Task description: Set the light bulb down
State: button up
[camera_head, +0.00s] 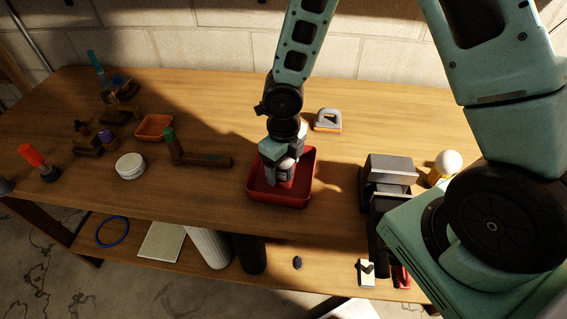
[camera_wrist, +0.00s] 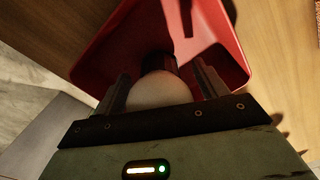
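My gripper (camera_head: 281,180) points down into the red tray (camera_head: 254,194) on the workbench. In the wrist view, the light bulb (camera_wrist: 160,92), a pale rounded body with a dark end (camera_wrist: 158,62), sits between the two fingers of my gripper (camera_wrist: 162,88). The fingers lie close against its sides, so my gripper looks shut on it. The red tray (camera_wrist: 232,68) spreads behind and around the bulb. The dark end points away from my palm, toward the tray floor. Whether it touches the floor cannot be told.
A grey-and-orange tool (camera_head: 328,121) stands behind the tray, and a grey vise (camera_head: 390,172) to its right. A white globe (camera_head: 448,162) on a yellow base is farther right. A hammer (camera_head: 196,158), white tin (camera_head: 130,166) and orange tray (camera_head: 155,127) lie left.

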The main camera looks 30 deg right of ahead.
jog(key=shift+r, duration=0.15)
notch_tip(320, 180, up, 12)
jog(key=p, duration=0.3)
jog(key=shift+s+r, duration=0.1)
jog(key=shift+s+a+r+m, duration=0.2)
jog(key=shift+r+m, duration=0.05)
jog(key=shift+m, duration=0.35)
jog(key=s+a+r+m, duration=0.2)
jog(key=s+m, duration=0.4)
jog(key=m, duration=0.4)
jog(key=s+a+r+m, duration=0.2)
jog(key=s+r+m, duration=0.2)
jog(key=m, duration=0.7)
jog(key=s+a+r+m, duration=0.2)
jog(key=s+r+m, duration=0.2)
jog(key=s+m, duration=0.3)
jog(key=shift+s+a+m+y, duration=0.3)
jog(key=shift+a+m, duration=0.05)
jog(key=shift+m, duration=1.65)
